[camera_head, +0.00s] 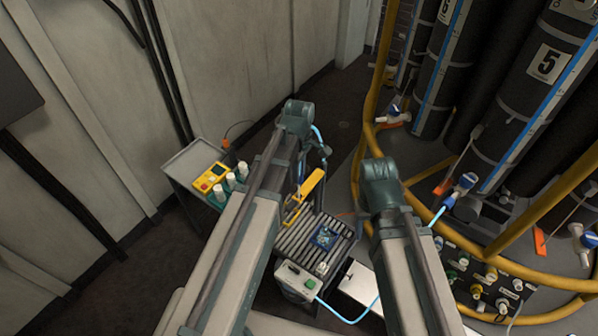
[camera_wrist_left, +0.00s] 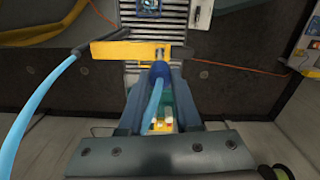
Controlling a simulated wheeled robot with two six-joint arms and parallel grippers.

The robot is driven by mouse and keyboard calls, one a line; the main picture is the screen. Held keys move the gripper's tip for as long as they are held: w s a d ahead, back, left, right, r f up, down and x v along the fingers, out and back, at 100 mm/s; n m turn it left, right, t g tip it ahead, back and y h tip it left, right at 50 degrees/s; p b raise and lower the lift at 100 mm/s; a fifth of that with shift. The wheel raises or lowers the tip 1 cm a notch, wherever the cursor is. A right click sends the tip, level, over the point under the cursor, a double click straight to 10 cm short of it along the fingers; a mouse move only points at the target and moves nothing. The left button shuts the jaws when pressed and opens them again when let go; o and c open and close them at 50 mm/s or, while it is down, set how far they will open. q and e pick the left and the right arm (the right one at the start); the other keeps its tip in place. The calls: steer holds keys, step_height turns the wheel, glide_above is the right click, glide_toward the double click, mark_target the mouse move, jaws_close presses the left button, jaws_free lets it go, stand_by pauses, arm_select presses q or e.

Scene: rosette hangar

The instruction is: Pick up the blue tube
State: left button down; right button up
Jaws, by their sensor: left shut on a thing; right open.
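In the left wrist view, my left gripper (camera_wrist_left: 159,92) is shut on the blue tube (camera_wrist_left: 153,98), its jaws on both sides of a darker blue end piece. A light blue length of tube (camera_wrist_left: 38,88) curves in from the left toward a yellow bar (camera_wrist_left: 115,50) just beyond the jaws. I cannot tell whether the held piece touches the bar. In the head view, light blue tube (camera_head: 318,135) shows beside my left arm, above the yellow bar (camera_head: 311,185). My left arm hides part of this area. My right arm is visible, but its gripper is not.
A grey box (camera_head: 296,282) with a green button stands in front. A side table (camera_head: 180,168) holds a yellow control box (camera_head: 209,179) and white-capped bottles. Yellow rails (camera_head: 462,240) and tall dark cylinders (camera_head: 530,85) stand right.

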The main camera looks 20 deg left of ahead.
step_height(320, 180, up, 10)
steer(key=p, duration=0.9)
